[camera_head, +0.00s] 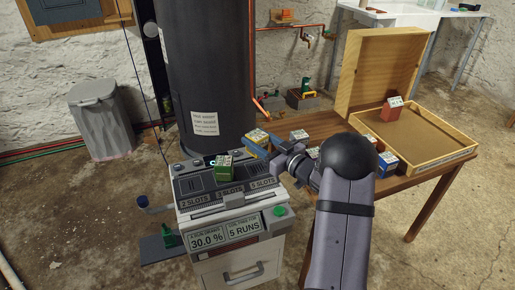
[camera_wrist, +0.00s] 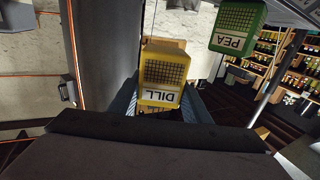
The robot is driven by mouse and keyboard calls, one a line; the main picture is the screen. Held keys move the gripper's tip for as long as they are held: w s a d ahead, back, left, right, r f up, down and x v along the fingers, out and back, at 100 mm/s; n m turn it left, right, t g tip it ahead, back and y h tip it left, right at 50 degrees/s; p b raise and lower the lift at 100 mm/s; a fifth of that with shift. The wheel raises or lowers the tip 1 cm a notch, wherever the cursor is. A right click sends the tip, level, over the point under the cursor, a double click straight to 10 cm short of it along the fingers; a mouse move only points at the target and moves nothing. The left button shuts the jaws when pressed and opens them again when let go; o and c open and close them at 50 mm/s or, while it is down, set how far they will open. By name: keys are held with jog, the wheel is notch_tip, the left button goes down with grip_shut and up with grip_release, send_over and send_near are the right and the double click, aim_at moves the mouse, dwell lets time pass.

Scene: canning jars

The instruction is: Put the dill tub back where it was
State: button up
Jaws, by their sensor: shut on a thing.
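The dill tub (camera_wrist: 163,72) is yellow with a dark grid and a white DILL label, which reads upside down in the wrist view. My gripper (camera_wrist: 160,103) is shut on it, with a blue finger on each side. In the head view the dill tub (camera_head: 257,135) is held beside the back right of the slotted machine, near the dark cylinder. I cannot tell how high it is or whether it touches anything below. The green pea tub (camera_wrist: 238,27) is apart from it; in the head view it sits on top of the machine (camera_head: 224,170).
The slotted machine (camera_head: 228,215) has a display reading 30.0 % and 5 RUNS. A wooden table (camera_head: 425,183) stands to the right with an open wooden case (camera_head: 447,152), a red tub (camera_head: 391,110), a blue tub (camera_head: 388,163) and a white-topped tub (camera_head: 299,135). The dark cylinder (camera_head: 210,70) rises behind the machine.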

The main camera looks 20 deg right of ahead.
jog(key=shift+r, duration=1.4)
jog(key=shift+d, duration=0.1)
jog(key=s+d+m+h, duration=0.1)
jog(key=s+d, duration=0.1)
jog(key=d, duration=0.3)
jog(key=s+d+f+m+t+h+b, duration=0.1)
jog(key=s+d+h, duration=0.1)
jog(key=d, duration=0.4)
jog(key=s+d+m+h+b, duration=0.1)
jog(key=s+d+h, duration=0.1)
jog(key=d, duration=0.4)
jog(key=shift+s+d+f+m, duration=0.1)
jog(key=shift+f+m, duration=0.05)
jog(key=shift+m, duration=0.15)
jog(key=s+d+m+h+b, duration=0.25)
jog(key=s+d+h, duration=0.25)
jog(key=s+d, duration=0.85)
jog(key=shift+w+a+f+n+y+b, duration=0.3)
jog(key=shift+f+y, duration=0.25)
jog(key=shift+f, duration=0.85)
jog(key=shift+w+a+f+n+y+b, duration=0.2)
jog(key=shift+w+a+f+y+b, duration=0.25)
jog(key=shift+f, duration=1)
jog(key=shift+w+a+f+n+y+b, duration=0.25)
jog(key=shift+f+y, duration=0.35)
jog(key=shift+f, duration=0.8)
jog(key=shift+f, duration=0.1)
